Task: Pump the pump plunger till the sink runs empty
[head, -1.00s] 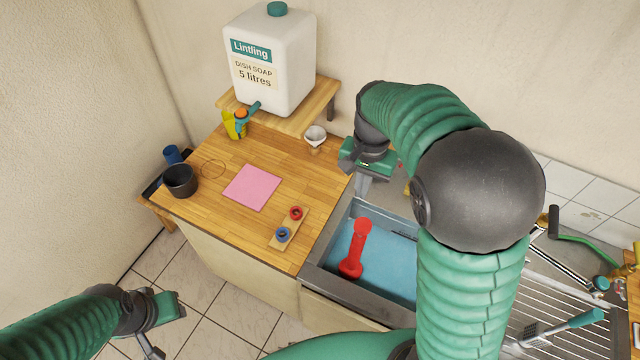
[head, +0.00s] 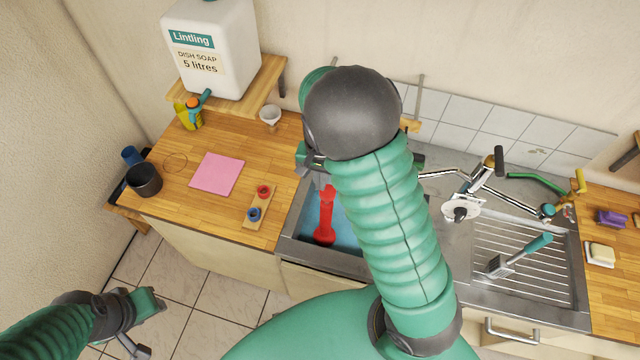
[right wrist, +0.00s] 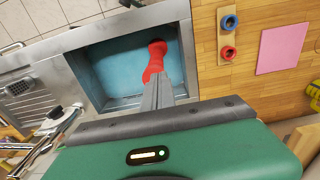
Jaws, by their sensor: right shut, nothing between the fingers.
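A red upright piece (head: 324,222), which looks like the pump plunger, stands in the grey sink (head: 290,246). Light blue water (head: 346,236) lies around its foot. My right gripper (head: 326,182) is shut and empty, its fingers pointing down by the top of the red piece. The right wrist view shows the shut fingers (right wrist: 158,92) in front of the red piece (right wrist: 156,58), hiding part of it; I cannot tell if they touch. My right arm hides the sink's right part. My left gripper (head: 140,306) hangs low at the left over the floor, its jaws unclear.
On the left counter are a pink cloth (head: 216,174), a board with red and blue rings (head: 258,207) and a dark pot (head: 144,180).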

